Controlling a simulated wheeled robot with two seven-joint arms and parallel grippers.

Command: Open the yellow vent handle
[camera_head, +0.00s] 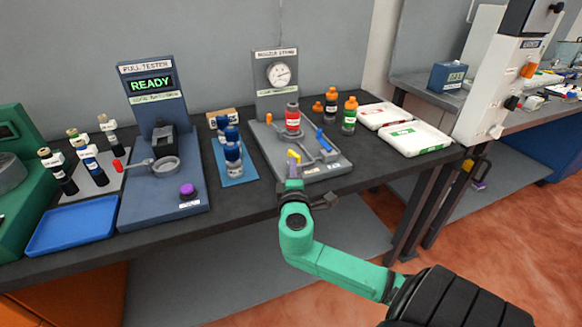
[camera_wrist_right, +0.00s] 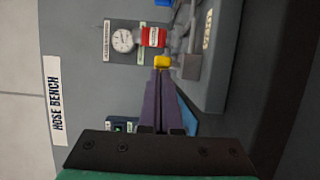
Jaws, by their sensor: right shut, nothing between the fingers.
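The yellow vent handle (camera_head: 294,156) stands near the front of the grey gauge stand (camera_head: 335,166), left of a blue handle (camera_head: 324,141). In the right wrist view the yellow handle (camera_wrist_right: 162,61) shows just past my fingertips. My right gripper (camera_head: 293,180) is at the stand's front edge, just in front of the yellow handle. Its purple fingers (camera_wrist_right: 160,76) are together with nothing between them. I cannot tell whether the tips touch the handle. The handle's lower part is partly hidden by the gripper. My left gripper is not in view.
Blue bottles (camera_head: 232,152) stand to the left on a blue mat. The pull tester (camera_head: 150,85) is further left.

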